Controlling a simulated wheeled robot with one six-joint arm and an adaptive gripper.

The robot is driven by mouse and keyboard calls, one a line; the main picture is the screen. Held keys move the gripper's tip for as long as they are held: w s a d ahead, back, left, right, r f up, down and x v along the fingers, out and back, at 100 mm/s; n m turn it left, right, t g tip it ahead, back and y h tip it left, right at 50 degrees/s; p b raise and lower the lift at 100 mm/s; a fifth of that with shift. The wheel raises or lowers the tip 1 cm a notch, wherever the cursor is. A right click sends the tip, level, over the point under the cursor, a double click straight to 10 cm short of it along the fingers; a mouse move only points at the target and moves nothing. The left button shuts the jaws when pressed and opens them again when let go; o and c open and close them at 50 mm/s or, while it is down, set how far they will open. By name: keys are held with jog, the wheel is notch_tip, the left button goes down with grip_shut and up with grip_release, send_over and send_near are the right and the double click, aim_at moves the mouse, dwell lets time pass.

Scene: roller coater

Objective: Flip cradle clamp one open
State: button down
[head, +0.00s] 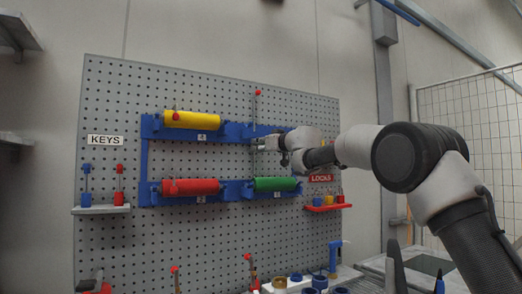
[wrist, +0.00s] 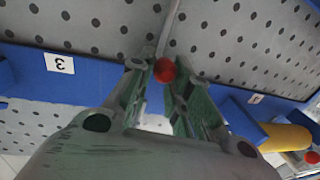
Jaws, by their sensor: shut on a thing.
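My gripper (head: 268,144) is at the right part of the upper blue cradle rail (head: 232,131) on the pegboard. The knob is hidden in the head view. A label reading 3 (wrist: 59,63) is on the blue rail beside my fingers. Another lever with a red knob (head: 257,93) stands upright above the rail. I cannot tell which cradle is number one.
A yellow roller (head: 192,119) lies in the upper left cradle, a red roller (head: 190,187) and a green roller (head: 275,184) in the lower ones. A KEYS shelf (head: 101,209) is at left and a red LOCKS shelf (head: 328,207) at right. A cluttered bench lies below.

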jog(key=shift+w+a+r, duration=0.15)
jog(key=shift+w+a, duration=0.1)
jog(key=shift+w, duration=0.35)
jog(key=c, duration=1.3)
grip_release()
jog(key=shift+w, duration=0.2)
jog(key=shift+a, duration=0.1)
jog(key=shift+s, duration=0.1)
jog(key=shift+s, duration=0.1)
jog(key=v, duration=1.1)
jog(key=shift+s+d, duration=0.2)
jog(key=shift+d, duration=0.15)
